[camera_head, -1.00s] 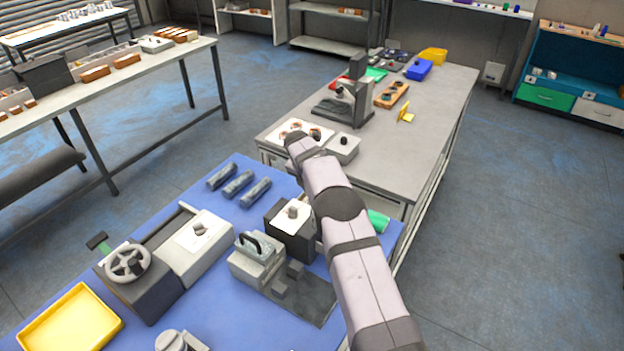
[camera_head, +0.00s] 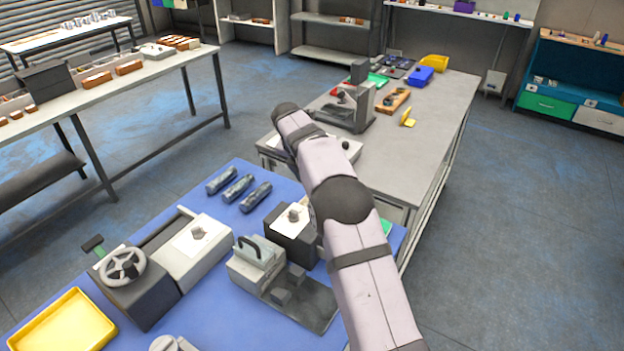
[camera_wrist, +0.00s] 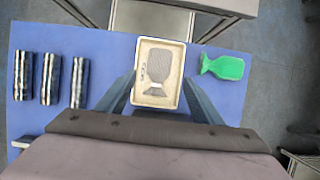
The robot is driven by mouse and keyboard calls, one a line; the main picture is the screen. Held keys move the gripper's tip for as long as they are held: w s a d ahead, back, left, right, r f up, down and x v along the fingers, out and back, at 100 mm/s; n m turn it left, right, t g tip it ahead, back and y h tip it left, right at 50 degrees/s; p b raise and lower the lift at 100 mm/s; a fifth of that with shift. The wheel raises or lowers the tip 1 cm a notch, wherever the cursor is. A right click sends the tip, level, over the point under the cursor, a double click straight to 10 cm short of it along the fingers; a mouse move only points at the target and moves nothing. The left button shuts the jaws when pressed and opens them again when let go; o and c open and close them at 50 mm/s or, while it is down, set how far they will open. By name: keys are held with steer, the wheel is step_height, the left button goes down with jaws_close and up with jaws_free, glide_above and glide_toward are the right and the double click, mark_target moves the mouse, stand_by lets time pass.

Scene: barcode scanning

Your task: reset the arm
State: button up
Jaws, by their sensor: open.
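My gripper (camera_wrist: 158,82) is open and empty in the wrist view, its two fingers spread apart above the blue tabletop (camera_wrist: 105,50). A beige tray (camera_wrist: 142,97) with a dark, textured, paddle-shaped item (camera_wrist: 158,68) in it shows between the fingers. I cannot tell its exact height below them. In the head view my arm crosses the blue table and hides my gripper and this tray. A green object (camera_wrist: 226,67) lies to the right of the tray; only a sliver of it (camera_head: 387,228) shows beside my arm in the head view.
Three dark cylinders (camera_head: 238,188) lie on the blue table. A clamp-like device (camera_head: 258,262), a handwheel machine (camera_head: 125,268) and a yellow tray (camera_head: 62,322) stand nearer. A grey bench (camera_head: 420,150) with a microscope-like stand (camera_head: 358,105) is beyond. Floor at right is clear.

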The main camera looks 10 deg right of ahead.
steer(key=s+d+r+m+g+h, duration=0.1)
steer(key=s+d+m+g, duration=0.3)
steer(key=s, duration=1)
steer(key=s+d+m+g, duration=0.15)
steer(key=s+m, duration=0.35)
steer(key=s, duration=0.8)
steer(key=s+a+f+m+t+y, duration=0.1)
steer(key=s+a+f+m+y, duration=0.1)
steer(key=s+m, duration=0.4)
steer(key=s+a+f+m+t+y, duration=0.1)
steer(key=s+a+f+m+y, duration=0.1)
steer(key=s+a+f+m, duration=0.2)
steer(key=s+a+m, duration=0.1)
steer(key=s+m, duration=0.2)
steer(key=m, duration=0.5)
steer(key=shift+s+a+f, duration=0.3)
steer(key=shift+a+f, duration=0.05)
steer(key=shift+f, duration=0.05)
steer(key=shift+c, duration=0.3)
